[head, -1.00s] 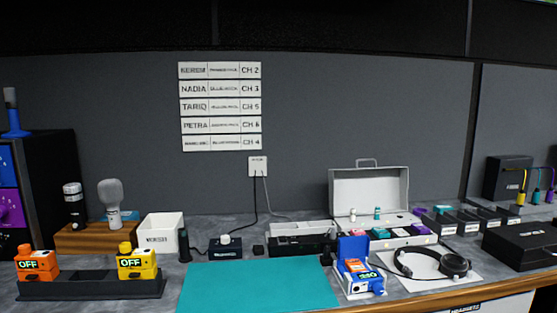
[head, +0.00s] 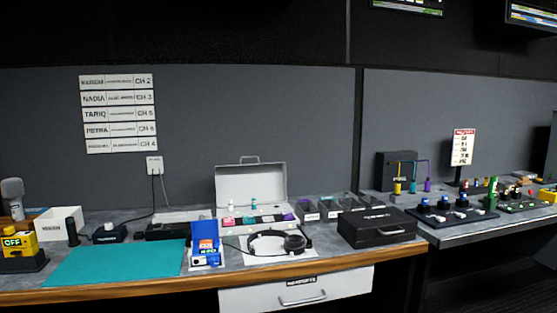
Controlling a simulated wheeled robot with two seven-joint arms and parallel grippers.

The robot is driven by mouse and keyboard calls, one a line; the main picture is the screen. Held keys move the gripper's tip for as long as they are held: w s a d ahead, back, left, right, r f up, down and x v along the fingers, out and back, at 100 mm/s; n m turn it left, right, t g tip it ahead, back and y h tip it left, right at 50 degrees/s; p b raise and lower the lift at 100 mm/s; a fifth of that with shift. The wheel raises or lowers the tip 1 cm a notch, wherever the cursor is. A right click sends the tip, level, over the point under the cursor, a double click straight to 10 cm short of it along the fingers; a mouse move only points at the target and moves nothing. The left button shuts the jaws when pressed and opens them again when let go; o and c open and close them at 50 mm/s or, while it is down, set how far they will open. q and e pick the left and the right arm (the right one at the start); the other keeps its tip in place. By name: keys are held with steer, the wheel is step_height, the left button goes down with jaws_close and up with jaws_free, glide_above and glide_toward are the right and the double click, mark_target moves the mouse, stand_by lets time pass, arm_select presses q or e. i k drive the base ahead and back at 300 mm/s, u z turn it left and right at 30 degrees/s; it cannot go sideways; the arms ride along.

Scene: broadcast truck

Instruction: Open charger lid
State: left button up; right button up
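No label that I can read says charger, so I cannot tell for certain which thing it is. A white case (head: 251,187) stands at the back with its lid up and coloured packs in its base. A small blue-and-white box (head: 206,248) by the teal mat has its blue flap raised and orange-and-blue items inside. A black case (head: 378,229) with a front handle lies shut at the counter's right end. A low black-and-white unit (head: 178,229) sits behind the mat. Neither of my grippers is in view.
A headset (head: 292,243) lies on a white sheet in front of the white case. The teal mat (head: 115,262) is bare. Dark open bins (head: 330,209) stand between the cases. A drawer (head: 297,291) under the counter is shut. Another desk with button panels is at right.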

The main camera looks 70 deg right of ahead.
mark_target(266, 183)
steer(key=z, duration=1.35)
